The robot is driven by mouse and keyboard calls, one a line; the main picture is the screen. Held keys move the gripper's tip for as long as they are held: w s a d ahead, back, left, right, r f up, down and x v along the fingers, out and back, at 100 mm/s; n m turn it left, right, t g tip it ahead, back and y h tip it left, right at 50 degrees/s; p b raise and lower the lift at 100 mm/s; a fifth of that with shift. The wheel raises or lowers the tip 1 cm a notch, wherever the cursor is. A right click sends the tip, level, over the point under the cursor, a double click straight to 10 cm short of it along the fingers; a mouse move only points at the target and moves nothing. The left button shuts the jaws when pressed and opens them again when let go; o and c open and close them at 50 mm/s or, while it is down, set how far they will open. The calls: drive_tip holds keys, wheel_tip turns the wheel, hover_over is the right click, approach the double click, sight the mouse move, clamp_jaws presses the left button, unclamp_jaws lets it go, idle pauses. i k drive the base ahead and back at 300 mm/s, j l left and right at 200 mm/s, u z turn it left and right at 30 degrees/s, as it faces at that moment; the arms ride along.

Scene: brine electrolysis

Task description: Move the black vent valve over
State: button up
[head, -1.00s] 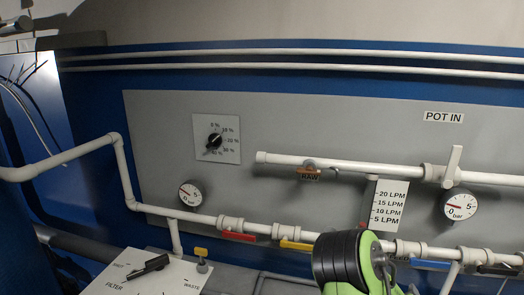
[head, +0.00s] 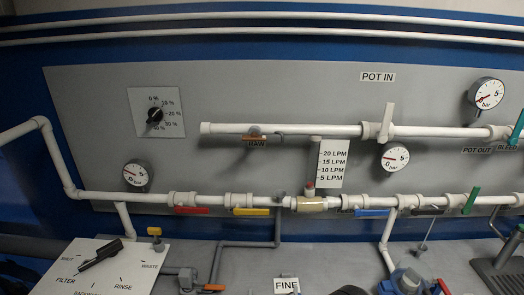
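A valve with a black handle (head: 427,211) sits on the lower white pipe at the right, between a blue handle and a green one. Its handle lies roughly along the pipe. I cannot read a vent label on it. My gripper is not in view. A small dark rounded piece at the bottom edge, right of the FINE label, seems to be part of my arm.
The lower pipe also bears red (head: 192,211), yellow (head: 251,212), blue (head: 371,213) and green (head: 471,200) handles. A black selector lever (head: 100,256) is on the white panel at lower left. A thin rod and blue fitting (head: 408,281) stand below the black handle.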

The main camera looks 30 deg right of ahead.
sight(415, 211)
drive_tip(key=z, duration=2.15)
drive_tip(key=l+u, duration=0.55)
drive_tip(key=i+l+u, duration=0.15)
drive_tip(key=u, duration=0.25)
drive_tip(key=i+l+u, duration=0.1)
drive_tip(key=l+u, duration=1.1)
drive_tip(key=i+j, duration=0.05)
